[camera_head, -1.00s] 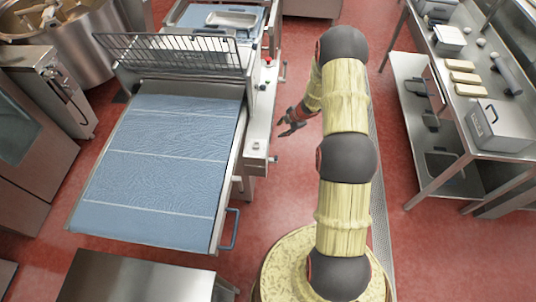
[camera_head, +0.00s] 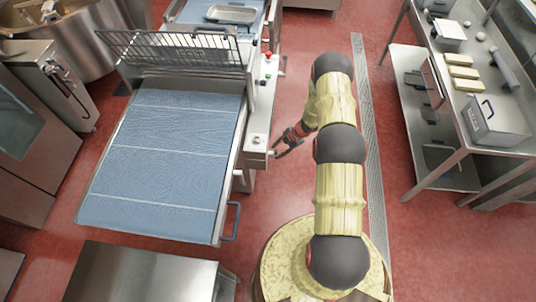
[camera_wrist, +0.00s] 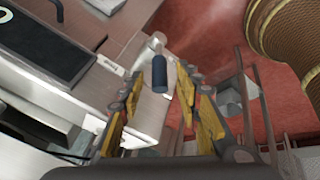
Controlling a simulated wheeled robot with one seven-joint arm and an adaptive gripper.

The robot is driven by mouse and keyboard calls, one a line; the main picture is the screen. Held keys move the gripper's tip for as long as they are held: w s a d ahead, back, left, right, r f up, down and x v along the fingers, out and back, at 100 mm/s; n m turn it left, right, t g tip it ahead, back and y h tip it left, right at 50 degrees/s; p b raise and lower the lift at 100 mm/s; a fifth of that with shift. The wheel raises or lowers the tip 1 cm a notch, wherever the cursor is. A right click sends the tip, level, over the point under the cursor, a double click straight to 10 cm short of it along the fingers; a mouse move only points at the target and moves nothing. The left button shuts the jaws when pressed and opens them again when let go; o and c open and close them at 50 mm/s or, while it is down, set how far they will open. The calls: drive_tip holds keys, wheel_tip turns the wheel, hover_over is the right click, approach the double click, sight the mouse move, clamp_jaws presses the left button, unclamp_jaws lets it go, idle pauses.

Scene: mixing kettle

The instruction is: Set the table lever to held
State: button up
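A short lever with a dark blue grip (camera_wrist: 160,74) and a pale metal stem sticks out from the side of the sheeting machine. In the wrist view the grip shows between the two yellow-padded fingers of my gripper (camera_wrist: 160,84), with gaps on both sides. My gripper is open; I see no finger touching the grip. In the head view my gripper (camera_head: 278,147) is beside the machine's right side panel (camera_head: 257,140). The lever is small and partly hidden by my gripper there. I cannot tell the lever's setting.
The machine's blue belt table (camera_head: 160,160) lies left of my arm, with a wire guard (camera_head: 175,48) behind. A steel bench (camera_head: 470,120) stands at right.

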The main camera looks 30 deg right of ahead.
drive_tip(key=shift+x, duration=1.05)
drive_tip(key=shift+w+f+b, duration=0.1)
drive_tip(key=shift+b, duration=0.3)
drive_tip(key=shift+c, duration=1.1)
clamp_jaws()
